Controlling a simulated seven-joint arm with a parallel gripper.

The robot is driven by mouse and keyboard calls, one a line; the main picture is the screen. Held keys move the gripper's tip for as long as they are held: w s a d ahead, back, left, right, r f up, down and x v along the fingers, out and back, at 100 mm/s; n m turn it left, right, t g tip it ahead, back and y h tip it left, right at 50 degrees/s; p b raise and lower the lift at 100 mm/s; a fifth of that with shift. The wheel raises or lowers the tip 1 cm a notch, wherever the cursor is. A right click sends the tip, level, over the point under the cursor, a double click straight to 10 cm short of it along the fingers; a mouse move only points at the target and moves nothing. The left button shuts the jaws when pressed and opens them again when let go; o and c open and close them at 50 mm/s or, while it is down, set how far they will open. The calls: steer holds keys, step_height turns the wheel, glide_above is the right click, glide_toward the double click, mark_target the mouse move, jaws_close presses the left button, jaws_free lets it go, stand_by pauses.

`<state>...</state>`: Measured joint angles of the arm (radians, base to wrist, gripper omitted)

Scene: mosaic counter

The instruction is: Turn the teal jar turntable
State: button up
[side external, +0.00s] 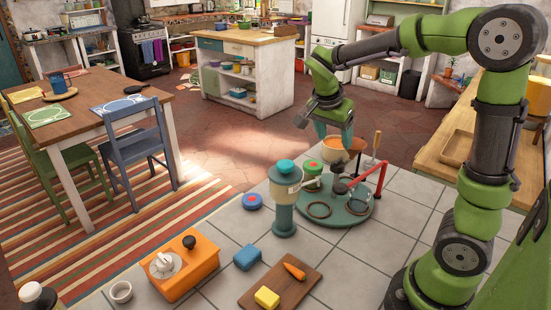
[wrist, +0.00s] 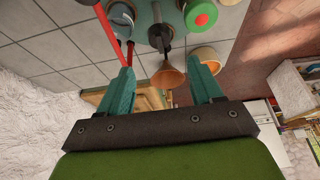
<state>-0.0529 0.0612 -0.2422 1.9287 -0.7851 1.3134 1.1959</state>
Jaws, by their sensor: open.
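The teal turntable (side external: 345,212) is a round disc on the tiled counter, right of centre in the side view. A jar with a green and red lid (side external: 312,168) stands at its far left; the lid also shows at the top of the wrist view (wrist: 201,16). A red bent bar (side external: 381,178) rises at its right side, and dark rings lie on the disc. My gripper (side external: 335,136) is open, above the turntable's far side. In the wrist view its teal fingers (wrist: 161,70) are apart, with a brown cone-shaped piece (wrist: 169,76) visible between them. Whether they touch anything is unclear.
A teal-and-cream grinder-like device (side external: 285,200) stands just left of the turntable. An orange bowl (side external: 334,152) sits behind it. An orange box (side external: 185,268), blue block (side external: 247,257) and cutting board (side external: 262,292) lie nearer the camera. Bare tiles lie right of the disc.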

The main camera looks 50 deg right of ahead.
mark_target(338, 160)
steer(key=x, duration=0.9)
steer(key=shift+f, duration=0.35)
steer(key=shift+c, duration=0.3)
jaws_close()
